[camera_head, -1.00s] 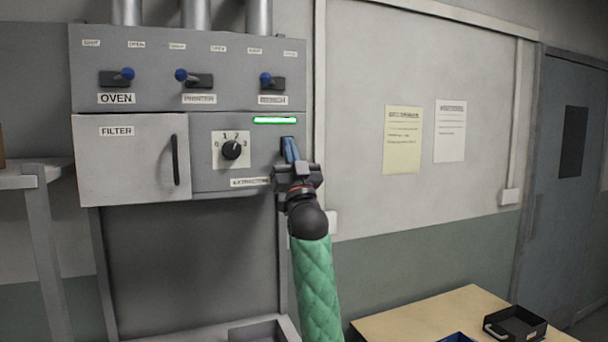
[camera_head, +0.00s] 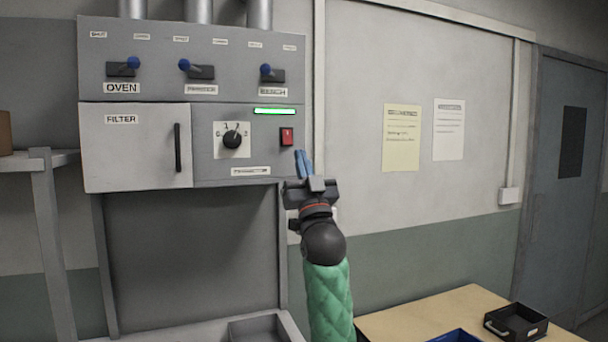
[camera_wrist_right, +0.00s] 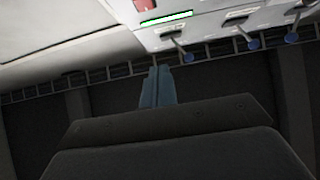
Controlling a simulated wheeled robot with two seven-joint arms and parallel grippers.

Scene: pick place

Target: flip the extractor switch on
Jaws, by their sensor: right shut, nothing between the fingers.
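The extractor panel (camera_head: 206,170) is the lower right part of the grey wall unit. It has a red switch (camera_head: 287,137) at its right side, a dial (camera_head: 232,140) and a lit green bar (camera_head: 274,111). My right gripper (camera_head: 304,163) has its blue fingers shut and empty, just right of and below the switch, apart from it in the picture. The blue fingers also show in the right wrist view (camera_wrist_right: 158,86), with the lit green bar (camera_wrist_right: 166,18) beyond them. My left gripper is not in view.
Three blue-knobbed levers (camera_head: 184,65) sit on the upper panel, and a filter door (camera_head: 135,147) is at the left. A wooden table (camera_head: 410,312) with a black tray (camera_head: 516,325) stands at the lower right.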

